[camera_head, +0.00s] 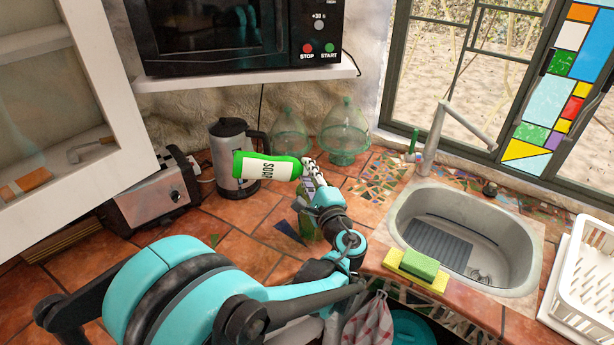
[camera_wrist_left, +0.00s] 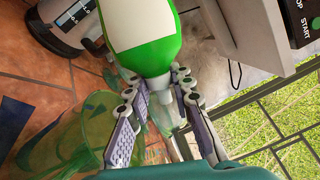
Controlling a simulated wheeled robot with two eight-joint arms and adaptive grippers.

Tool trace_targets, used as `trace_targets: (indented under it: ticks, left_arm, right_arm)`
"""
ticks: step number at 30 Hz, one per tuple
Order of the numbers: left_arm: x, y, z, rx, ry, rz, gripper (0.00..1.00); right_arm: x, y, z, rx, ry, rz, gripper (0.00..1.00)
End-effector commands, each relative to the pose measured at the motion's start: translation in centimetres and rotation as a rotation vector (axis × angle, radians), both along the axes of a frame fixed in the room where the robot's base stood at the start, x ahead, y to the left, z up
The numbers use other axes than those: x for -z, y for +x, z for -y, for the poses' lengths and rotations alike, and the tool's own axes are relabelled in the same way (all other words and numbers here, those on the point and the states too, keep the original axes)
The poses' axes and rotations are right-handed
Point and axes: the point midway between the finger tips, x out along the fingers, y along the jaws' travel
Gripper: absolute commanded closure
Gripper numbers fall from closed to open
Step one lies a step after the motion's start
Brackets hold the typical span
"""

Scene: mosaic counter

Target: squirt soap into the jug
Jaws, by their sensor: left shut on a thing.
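A green soap bottle (camera_head: 265,167) with a white label is tipped almost onto its side, held above the counter. My left gripper (camera_head: 309,171) is shut on its narrow end. In the left wrist view, the bottle (camera_wrist_left: 148,52) fills the top, with its narrow end between the fingers (camera_wrist_left: 158,105). A clear green glass vessel, which looks like the jug (camera_wrist_left: 78,140), stands below and to the left there. In the head view, the jug (camera_head: 307,222) is mostly hidden behind my left gripper and wrist. I cannot tell whether it holds anything. My right gripper is not seen.
A steel kettle (camera_head: 228,178) stands behind the bottle, with a toaster (camera_head: 150,205) to its left. Two glass domes (camera_head: 345,140) stand at the back. A sponge (camera_head: 418,265) lies beside the sink (camera_head: 408,220). An open cabinet door (camera_head: 110,130) hangs at the left.

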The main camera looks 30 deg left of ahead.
Motion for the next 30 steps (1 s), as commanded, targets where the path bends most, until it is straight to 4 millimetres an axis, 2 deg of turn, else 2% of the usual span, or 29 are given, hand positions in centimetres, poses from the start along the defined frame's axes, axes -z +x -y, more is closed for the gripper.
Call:
trace_targets:
  ticks: [3,9,30]
  left_arm:
    - [-0.49,0.13,0.12,0.001,0.105,-0.089,1.0]
    - [-0.84,0.2,0.2,0.001,0.191,-0.164,1.0]
    - [-0.89,0.22,0.21,0.001,0.199,-0.171,1.0]
  right_arm:
    - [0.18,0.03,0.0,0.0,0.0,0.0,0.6]
    - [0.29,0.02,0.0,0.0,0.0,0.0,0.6]
    - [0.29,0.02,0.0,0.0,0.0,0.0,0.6]
